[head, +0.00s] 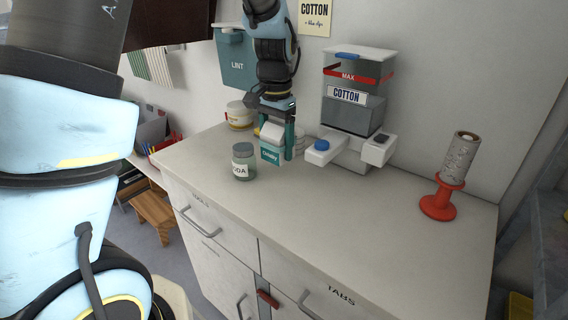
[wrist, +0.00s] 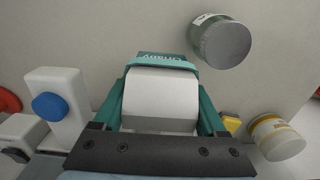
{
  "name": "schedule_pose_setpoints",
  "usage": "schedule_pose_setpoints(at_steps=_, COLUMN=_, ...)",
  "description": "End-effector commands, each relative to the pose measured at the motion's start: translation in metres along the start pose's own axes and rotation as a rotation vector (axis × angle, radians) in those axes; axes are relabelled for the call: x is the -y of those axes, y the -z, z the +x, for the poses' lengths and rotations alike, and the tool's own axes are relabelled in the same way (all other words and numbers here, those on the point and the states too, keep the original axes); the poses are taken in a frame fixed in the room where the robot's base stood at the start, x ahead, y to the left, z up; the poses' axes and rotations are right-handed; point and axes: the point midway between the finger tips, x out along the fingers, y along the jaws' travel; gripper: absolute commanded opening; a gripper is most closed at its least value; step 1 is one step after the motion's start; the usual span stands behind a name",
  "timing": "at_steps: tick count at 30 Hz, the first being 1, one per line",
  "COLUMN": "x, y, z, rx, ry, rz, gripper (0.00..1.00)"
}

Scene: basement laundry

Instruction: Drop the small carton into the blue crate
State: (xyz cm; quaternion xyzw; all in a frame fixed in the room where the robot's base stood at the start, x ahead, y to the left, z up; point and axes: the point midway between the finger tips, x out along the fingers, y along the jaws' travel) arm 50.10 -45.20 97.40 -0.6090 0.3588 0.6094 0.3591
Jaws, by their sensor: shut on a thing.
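The small carton (head: 271,150) is white on top with a teal lettered front. My gripper (head: 279,148) points down over the counter and is shut on the carton, a finger on each side. In the wrist view the carton (wrist: 160,92) sits between the teal fingers of my gripper (wrist: 163,98). Its base is at or just above the counter; I cannot tell if it touches. I cannot make out a blue crate in either view.
A lidded jar (head: 243,162) stands close left of the carton on the counter (head: 340,215). A cotton dispenser (head: 350,110) stands close right. A yellow-banded tub (head: 239,116) is behind. A red spool stand (head: 440,203) is farther right. The counter's front middle is clear.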

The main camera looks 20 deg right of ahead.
Motion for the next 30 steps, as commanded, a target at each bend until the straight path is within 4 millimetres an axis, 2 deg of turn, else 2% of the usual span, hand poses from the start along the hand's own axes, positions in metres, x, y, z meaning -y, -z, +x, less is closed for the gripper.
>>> schedule_pose_setpoints(at_steps=12, x=0.0, y=0.0, z=0.048, rx=0.001, ry=0.0, rz=0.0, gripper=0.2)
schedule_pose_setpoints(at_steps=25, x=0.0, y=0.0, z=0.056, rx=-0.001, ry=0.0, rz=-0.001, gripper=0.2)
schedule_pose_setpoints(at_steps=26, x=0.0, y=0.0, z=0.056, rx=-0.001, ry=0.0, rz=-0.001, gripper=0.76)
schedule_pose_setpoints(at_steps=30, x=0.0, y=0.0, z=0.055, rx=-0.001, ry=0.0, rz=-0.001, gripper=0.92)
